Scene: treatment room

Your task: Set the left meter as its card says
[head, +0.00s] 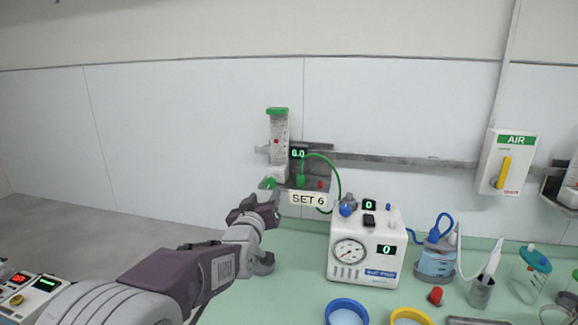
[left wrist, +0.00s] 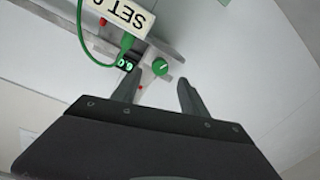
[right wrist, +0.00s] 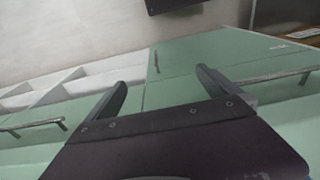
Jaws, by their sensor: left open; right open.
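The left meter (head: 278,140) is a clear upright tube with a green cap and a red float, fixed to the wall rail. My right gripper (right wrist: 165,88) is open and empty, facing green cabinet fronts.
A white suction unit (head: 366,248) with a gauge stands right of my left gripper. A blue bowl (head: 346,312), a yellow bowl (head: 410,316) and a blue-topped jar (head: 436,260) stand on the green counter. A green tube (head: 335,172) hangs beside the meter.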

